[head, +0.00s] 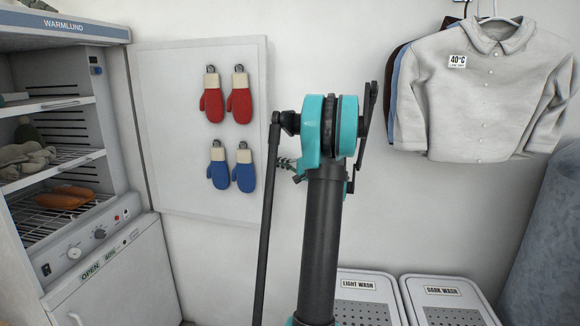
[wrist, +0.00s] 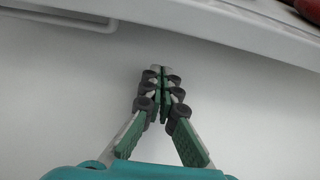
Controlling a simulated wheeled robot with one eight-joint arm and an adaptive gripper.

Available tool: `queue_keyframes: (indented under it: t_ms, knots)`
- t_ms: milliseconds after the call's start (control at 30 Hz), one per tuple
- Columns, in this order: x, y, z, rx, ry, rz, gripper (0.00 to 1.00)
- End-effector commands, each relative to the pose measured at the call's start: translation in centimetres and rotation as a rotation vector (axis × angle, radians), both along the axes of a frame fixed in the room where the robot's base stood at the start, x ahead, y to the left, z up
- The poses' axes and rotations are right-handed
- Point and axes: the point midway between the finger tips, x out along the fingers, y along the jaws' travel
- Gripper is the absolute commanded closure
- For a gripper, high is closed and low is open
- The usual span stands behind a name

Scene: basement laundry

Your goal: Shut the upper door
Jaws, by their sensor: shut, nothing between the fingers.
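The upper door looks to be the white panel (head: 190,130) standing open from the right side of the tall white WARMLUND cabinet (head: 140,180). Two red mittens (head: 226,103) and two blue mittens (head: 231,177) hang on it. My gripper (wrist: 160,72) is shut and empty in the wrist view, in front of a plain white surface. In the head view its green-grey fingers (head: 281,162) show partly behind my arm, just right of the panel's free edge. I cannot tell whether they touch it.
The cabinet's open shelves hold grey cloth (head: 25,158) and orange items (head: 66,197). Its lower door (head: 120,280), marked OPEN, is below. A grey shirt (head: 490,90) hangs at right above the light wash bin (head: 368,290) and dark wash bin (head: 442,291).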

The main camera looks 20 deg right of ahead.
Motion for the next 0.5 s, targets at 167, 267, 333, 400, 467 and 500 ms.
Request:
queue_keyframes:
  t_ms: [167,267,333,400,467,500]
  knots:
    - [-2.3,1.6,0.0,0.0,0.0,-0.001,1.0]
    - [-2.9,2.1,0.0,0.0,0.0,-0.001,1.0]
    - [-3.1,2.3,0.0,0.0,0.0,0.0,1.0]
    - [-3.3,2.4,0.0,0.0,0.0,0.0,1.0]
    - [-3.3,2.4,0.0,0.0,0.0,0.0,1.0]
    - [-3.3,2.4,0.0,0.0,0.0,0.0,1.0]
